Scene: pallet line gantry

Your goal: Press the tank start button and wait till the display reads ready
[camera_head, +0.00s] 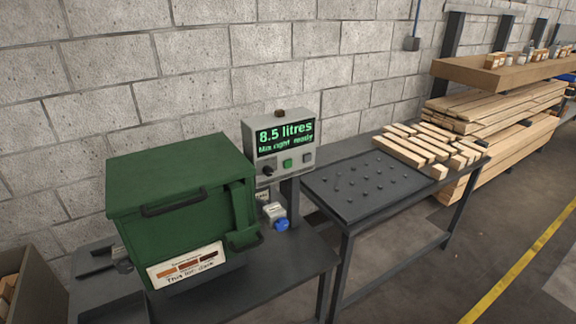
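A grey control box (280,146) stands on a post behind the dark bench, right of the green tank (183,205). Its display (286,136) is lit in green and reads "8.5 litres", with a smaller line below that looks like "Mix right ready". Under the display are a black knob (267,171), a green button (287,163) and a pale button (307,158). I cannot read which one is the start button. The tank lid is closed, and a label on its front reads something like "This lot: dark". Neither of my grippers is in view.
A small white item with a blue cap (281,223) sits on the dark bench (285,262) below the control box. A dark table with a pegged top (352,186) and wooden blocks (425,145) stands to the right. Timber (500,108) is stacked beyond. The floor at right is clear.

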